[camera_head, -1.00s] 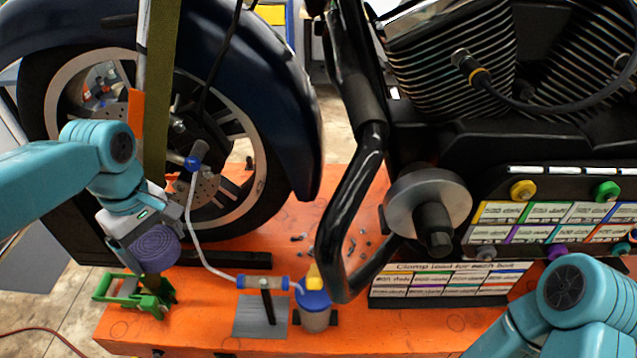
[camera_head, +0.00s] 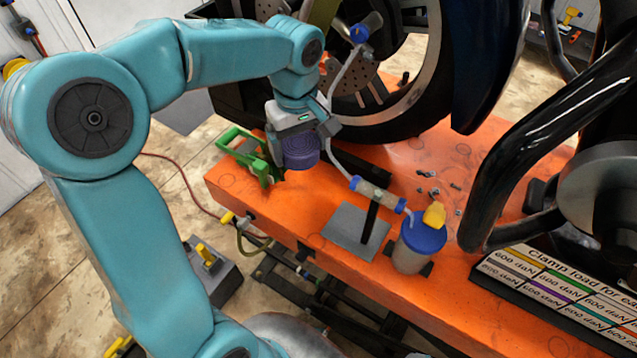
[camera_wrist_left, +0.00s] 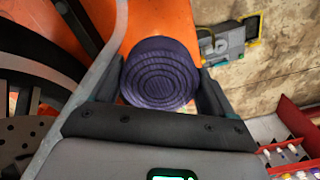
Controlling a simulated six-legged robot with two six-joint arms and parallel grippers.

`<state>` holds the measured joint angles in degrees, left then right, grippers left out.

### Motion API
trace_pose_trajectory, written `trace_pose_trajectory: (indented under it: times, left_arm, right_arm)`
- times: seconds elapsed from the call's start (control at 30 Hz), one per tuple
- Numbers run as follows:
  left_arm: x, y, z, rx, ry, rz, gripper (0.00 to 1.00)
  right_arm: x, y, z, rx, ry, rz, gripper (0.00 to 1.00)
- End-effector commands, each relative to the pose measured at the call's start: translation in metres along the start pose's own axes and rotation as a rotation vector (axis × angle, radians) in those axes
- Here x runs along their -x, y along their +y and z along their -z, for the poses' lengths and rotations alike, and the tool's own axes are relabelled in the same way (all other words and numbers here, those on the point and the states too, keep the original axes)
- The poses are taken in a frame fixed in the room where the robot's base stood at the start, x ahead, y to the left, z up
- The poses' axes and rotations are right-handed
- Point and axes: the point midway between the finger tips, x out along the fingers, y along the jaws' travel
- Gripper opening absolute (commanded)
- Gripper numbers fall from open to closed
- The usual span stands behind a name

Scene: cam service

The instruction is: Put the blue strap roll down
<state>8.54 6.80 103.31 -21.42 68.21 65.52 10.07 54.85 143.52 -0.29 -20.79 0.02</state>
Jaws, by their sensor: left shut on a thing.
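My left gripper (camera_head: 301,138) is shut on a dark blue-purple strap roll (camera_head: 299,155). In the left wrist view the roll (camera_wrist_left: 160,78) sits between the two black fingers, its ringed face towards the camera. In the head view it is over the left end of the orange bench (camera_head: 330,205), just right of a green ratchet or clamp (camera_head: 250,155). I cannot tell whether the roll touches the bench. My right gripper is not in view.
A tube runs from the wheel (camera_head: 405,110) past a small stand (camera_head: 357,230) to a blue-lidded cup (camera_head: 418,245). Loose bolts (camera_head: 428,190) lie further right. The bench edge is close in front, with a grey box (camera_head: 212,270) on the floor below.

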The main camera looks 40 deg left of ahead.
Motion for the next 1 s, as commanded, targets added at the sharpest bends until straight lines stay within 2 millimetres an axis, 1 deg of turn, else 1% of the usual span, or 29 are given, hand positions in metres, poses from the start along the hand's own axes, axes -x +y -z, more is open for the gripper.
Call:
trace_pose_trajectory:
  times: [0.03, 0.2, 0.3, 0.4, 0.5, 0.57, 0.8, 0.9, 1.0]
  left_arm:
    - [-0.018, -0.001, 0.000, 0.000, -0.004, 0.007, 0.41]
    - [-0.068, 0.000, 0.000, 0.000, -0.005, 0.006, 0.41]
    - [-0.095, 0.001, 0.000, -0.001, -0.005, 0.006, 0.41]
    - [-0.115, 0.002, 0.001, 0.000, -0.004, 0.003, 0.41]
    - [-0.126, 0.002, 0.001, -0.001, -0.001, 0.002, 0.41]
    - [-0.130, 0.002, 0.001, 0.000, -0.001, 0.002, 0.41]
    - [-0.167, 0.002, 0.001, 0.000, -0.002, 0.004, 0.41]
    - [-0.172, 0.002, 0.001, 0.000, -0.001, 0.000, 0.41]
    - [-0.172, 0.002, 0.001, 0.000, 0.000, -0.001, 0.41]
  right_arm:
    - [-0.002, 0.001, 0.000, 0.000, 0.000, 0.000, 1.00]
    - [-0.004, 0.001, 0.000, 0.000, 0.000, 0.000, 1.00]
    - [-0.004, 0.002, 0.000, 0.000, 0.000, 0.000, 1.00]
    - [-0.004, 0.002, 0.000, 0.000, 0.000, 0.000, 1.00]
    - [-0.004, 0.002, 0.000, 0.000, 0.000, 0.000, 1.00]
    - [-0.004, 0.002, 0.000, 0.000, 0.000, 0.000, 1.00]
    - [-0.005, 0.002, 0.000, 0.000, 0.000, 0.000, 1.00]
    - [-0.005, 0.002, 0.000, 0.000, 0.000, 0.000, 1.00]
    - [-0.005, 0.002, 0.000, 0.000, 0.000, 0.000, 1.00]
